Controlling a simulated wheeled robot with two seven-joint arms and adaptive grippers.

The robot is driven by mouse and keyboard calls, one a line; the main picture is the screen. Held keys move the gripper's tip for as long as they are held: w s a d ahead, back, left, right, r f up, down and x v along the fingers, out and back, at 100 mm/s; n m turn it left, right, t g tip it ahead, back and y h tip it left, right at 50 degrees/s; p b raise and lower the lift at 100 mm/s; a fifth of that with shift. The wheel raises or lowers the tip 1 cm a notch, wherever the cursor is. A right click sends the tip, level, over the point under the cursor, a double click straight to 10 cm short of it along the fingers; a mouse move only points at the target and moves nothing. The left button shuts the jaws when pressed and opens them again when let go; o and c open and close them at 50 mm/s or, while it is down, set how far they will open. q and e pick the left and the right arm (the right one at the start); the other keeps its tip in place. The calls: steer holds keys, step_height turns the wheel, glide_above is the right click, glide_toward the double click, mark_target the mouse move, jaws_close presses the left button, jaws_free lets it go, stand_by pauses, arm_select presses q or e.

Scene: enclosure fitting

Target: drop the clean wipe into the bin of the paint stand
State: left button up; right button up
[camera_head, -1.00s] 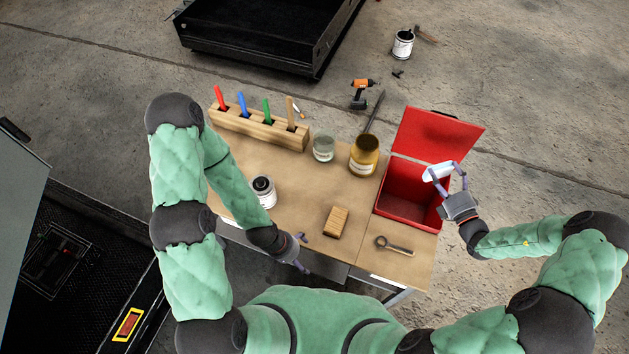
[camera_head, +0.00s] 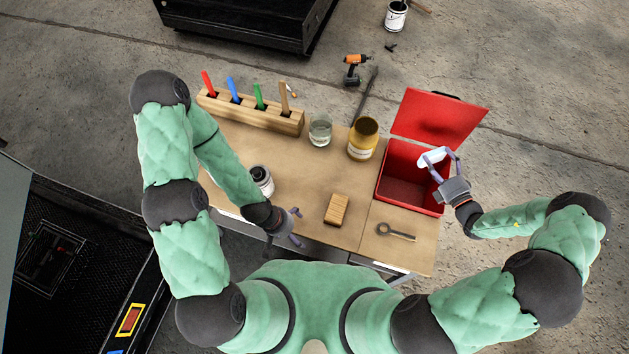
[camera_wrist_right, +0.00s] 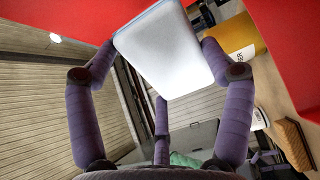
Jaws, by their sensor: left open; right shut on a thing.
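The clean wipe (camera_head: 431,156) is a small white pad. My right gripper (camera_head: 441,163) is shut on it and holds it over the right part of the open red bin (camera_head: 410,208). The bin's red lid (camera_head: 437,115) stands tilted open at the back. In the right wrist view the white wipe (camera_wrist_right: 168,48) is pinched between the purple fingers (camera_wrist_right: 160,65), with red bin surface (camera_wrist_right: 285,40) beside it. My left gripper (camera_head: 297,228) is open and empty near the table's front edge. The bin floor is partly visible and the wipe hides some of the inside.
On the wooden table (camera_head: 300,185) stand a glass jar (camera_head: 320,130), a yellow-brown jar (camera_head: 362,140), a paint can (camera_head: 262,180), a wooden block (camera_head: 337,209), a wrench-like tool (camera_head: 396,232) and a rack (camera_head: 250,112) with several coloured handles. A drill (camera_head: 354,67) lies on the floor beyond.

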steer(key=shift+f+b, duration=0.3)
steer(key=shift+f, duration=0.3)
steer(key=o, duration=1.1)
steer(key=shift+d, duration=0.1)
steer(key=v, duration=1.2)
